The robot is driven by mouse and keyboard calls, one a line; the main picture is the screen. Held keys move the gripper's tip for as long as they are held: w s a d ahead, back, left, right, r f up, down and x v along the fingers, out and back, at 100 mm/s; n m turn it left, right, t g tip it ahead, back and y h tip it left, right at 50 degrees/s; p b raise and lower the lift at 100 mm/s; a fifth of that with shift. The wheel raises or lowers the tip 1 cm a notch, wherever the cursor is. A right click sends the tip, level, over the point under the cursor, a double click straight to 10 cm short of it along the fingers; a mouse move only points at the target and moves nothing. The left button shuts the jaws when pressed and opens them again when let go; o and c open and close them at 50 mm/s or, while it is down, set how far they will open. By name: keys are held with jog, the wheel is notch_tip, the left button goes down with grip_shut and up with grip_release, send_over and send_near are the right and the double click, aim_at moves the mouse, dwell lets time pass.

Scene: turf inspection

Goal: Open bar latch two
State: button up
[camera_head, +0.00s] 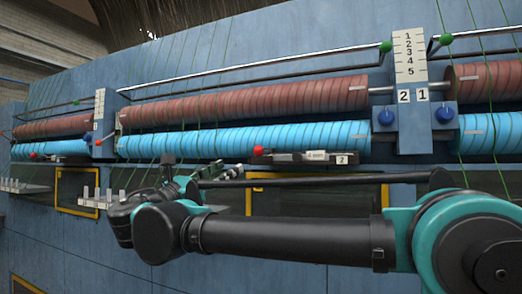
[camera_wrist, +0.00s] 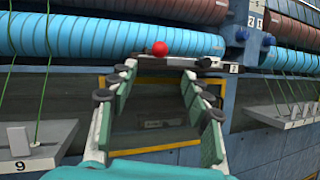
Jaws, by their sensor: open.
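A dark bar latch (camera_head: 290,158) with a red ball at its left end and a "2" label at its right end sits under the blue roll. In the wrist view the red ball (camera_wrist: 160,48) shows just beyond and between my fingertips, with the latch (camera_wrist: 208,63) running right from it to the "2" label. My gripper (camera_head: 222,172) is left of and slightly below this latch in the head view. In the wrist view my gripper (camera_wrist: 158,68) is open and empty, with both green-padded fingers spread. I cannot tell whether a fingertip touches the latch.
Blue (camera_head: 245,138) and red-brown (camera_head: 245,102) wrapped rolls run above the latch. A post (camera_head: 411,60) with a number scale and blue knobs stands right. A yellow-framed dark window (camera_wrist: 150,122) lies below. Grey shelves (camera_wrist: 290,115) with thin green cords stand at both sides.

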aim_at(255, 152)
jog(key=x, duration=1.4)
jog(key=shift+w+d+r, duration=0.15)
jog(key=shift+w, duration=0.1)
grip_shut()
